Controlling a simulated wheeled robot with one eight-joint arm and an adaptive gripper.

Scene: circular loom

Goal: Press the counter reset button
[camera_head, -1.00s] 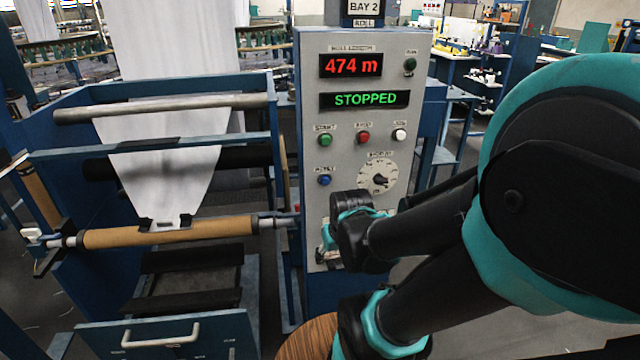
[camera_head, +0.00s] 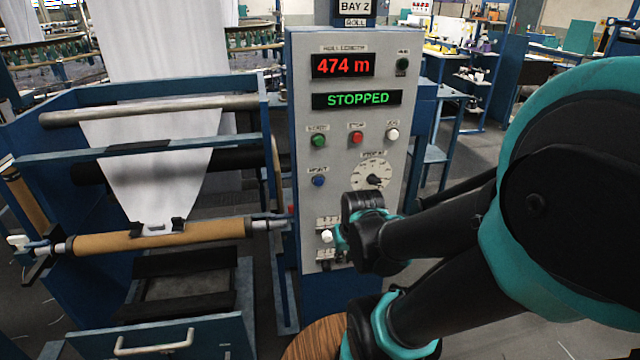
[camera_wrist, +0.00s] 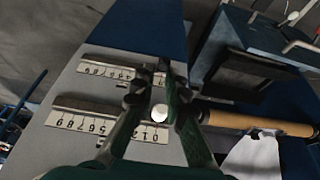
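The grey control panel (camera_head: 305,110) faces me in the head view. A blue button (camera_head: 318,181) sits on its left side under a small label that looks like "RESET" but is hard to read. My gripper (camera_head: 338,238) is at the lower panel, below the blue button, beside a white knob (camera_head: 327,236). In the wrist view, my gripper's fingers (camera_wrist: 155,85) stand a narrow gap apart, and the white knob (camera_wrist: 159,113) shows between them. Contact with it cannot be told. The blue button is not visible in the wrist view.
Above are a green button (camera_head: 318,141), a red button (camera_head: 356,138), a white button (camera_head: 392,134) and a dial (camera_head: 371,176). The red display (camera_head: 342,65) reads 474 m; the green one (camera_head: 356,99) reads STOPPED. A roll bar (camera_head: 190,236) lies left of the panel.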

